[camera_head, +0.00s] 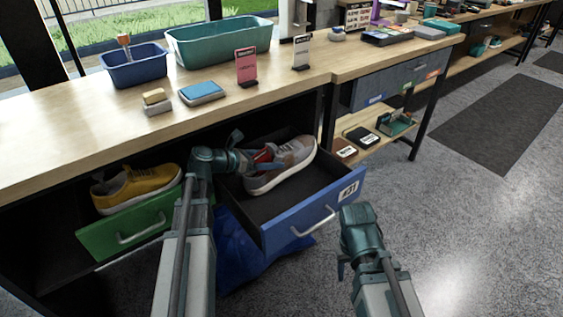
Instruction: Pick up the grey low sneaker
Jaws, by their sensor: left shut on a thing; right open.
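The grey low sneaker (290,161) has a pale sole and sits in the open blue drawer (276,238), tilted with one end higher toward the right. My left gripper (262,160) reaches in over the drawer's left side and is shut on the sneaker at its left part. A small red patch shows by the fingers. The fingertips are partly hidden, and I cannot tell whether the sole touches the drawer floor. My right gripper (343,270) is open and empty, in front of the blue drawer to the right, low over the floor.
A green drawer (132,229) at the left holds a yellow sneaker (137,187). A blue bag (238,250) lies below the blue drawer. The workbench (60,127) above carries a blue bin (135,68), a teal bin (220,42) and a brush (155,101).

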